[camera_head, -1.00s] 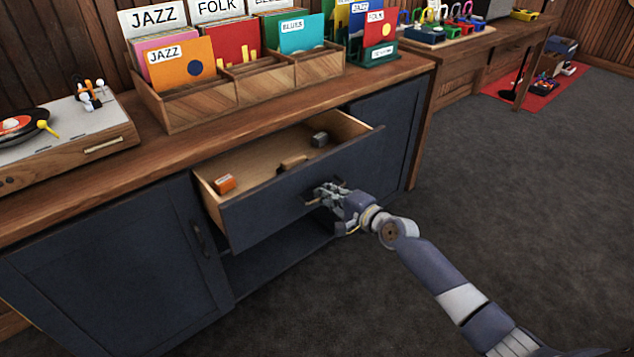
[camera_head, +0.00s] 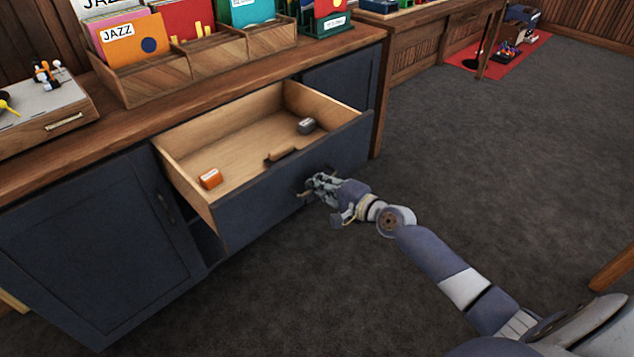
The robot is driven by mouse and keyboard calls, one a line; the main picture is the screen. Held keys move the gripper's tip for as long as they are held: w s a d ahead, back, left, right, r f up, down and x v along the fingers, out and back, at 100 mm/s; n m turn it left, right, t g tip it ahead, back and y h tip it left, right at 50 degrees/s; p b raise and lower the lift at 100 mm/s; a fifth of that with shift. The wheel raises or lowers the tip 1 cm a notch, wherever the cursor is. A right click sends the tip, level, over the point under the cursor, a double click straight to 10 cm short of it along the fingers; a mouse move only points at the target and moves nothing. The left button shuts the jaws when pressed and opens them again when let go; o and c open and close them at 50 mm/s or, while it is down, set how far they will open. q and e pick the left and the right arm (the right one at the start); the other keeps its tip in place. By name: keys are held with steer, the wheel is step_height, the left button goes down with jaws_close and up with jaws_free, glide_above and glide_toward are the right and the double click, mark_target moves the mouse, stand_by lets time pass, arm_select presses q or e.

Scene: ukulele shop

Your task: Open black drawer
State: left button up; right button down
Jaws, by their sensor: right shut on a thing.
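The black drawer (camera_head: 275,200) stands pulled well out of the dark cabinet, with its wooden inside showing. An orange box (camera_head: 210,178), a dark grey block (camera_head: 306,126) and a brown wooden piece (camera_head: 281,154) lie in it. My right gripper (camera_head: 308,187) is at the middle of the drawer's front, shut on its handle, which the fingers mostly hide. My left gripper is not in view.
A cabinet door (camera_head: 95,240) left of the drawer is shut. On the wooden top stand a record rack (camera_head: 190,68) and a turntable (camera_head: 40,115). The grey carpet (camera_head: 480,170) to the right is clear. A wooden edge (camera_head: 615,270) shows at far right.

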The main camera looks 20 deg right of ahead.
steer(key=shift+r, duration=0.1)
steer(key=c, duration=1.7)
jaws_free()
steer(key=shift+s+d, duration=0.1)
steer(key=shift+s, duration=0.05)
steer(key=v, duration=1.1)
steer(key=shift+s+d, duration=0.1)
steer(key=shift+s, duration=0.25)
